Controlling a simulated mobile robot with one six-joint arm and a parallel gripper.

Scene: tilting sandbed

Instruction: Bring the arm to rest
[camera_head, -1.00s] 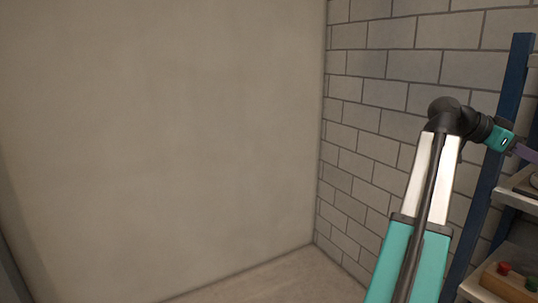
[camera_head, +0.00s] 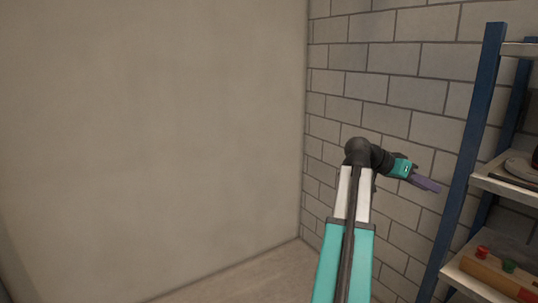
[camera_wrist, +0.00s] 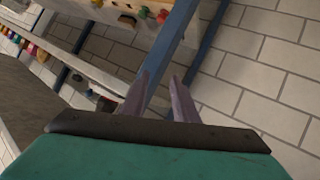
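My gripper (camera_head: 428,184) is at the end of my teal and white arm, in the right half of the head view, in front of the brick wall. It points right, towards the blue post of a shelf. In the wrist view my gripper (camera_wrist: 161,80) shows two purple-grey fingers with a gap between them and nothing held. The blue post passes beyond the fingers in that view. The fingers look clear of the shelf, though the exact distance is hard to tell.
A shelf with a blue post (camera_head: 473,150) stands at the right. A box with coloured knobs (camera_head: 500,272) sits on its lower board. The plain wall (camera_head: 150,140) fills the left, with bare floor (camera_head: 240,280) below. The brick wall (camera_head: 400,75) is behind my arm.

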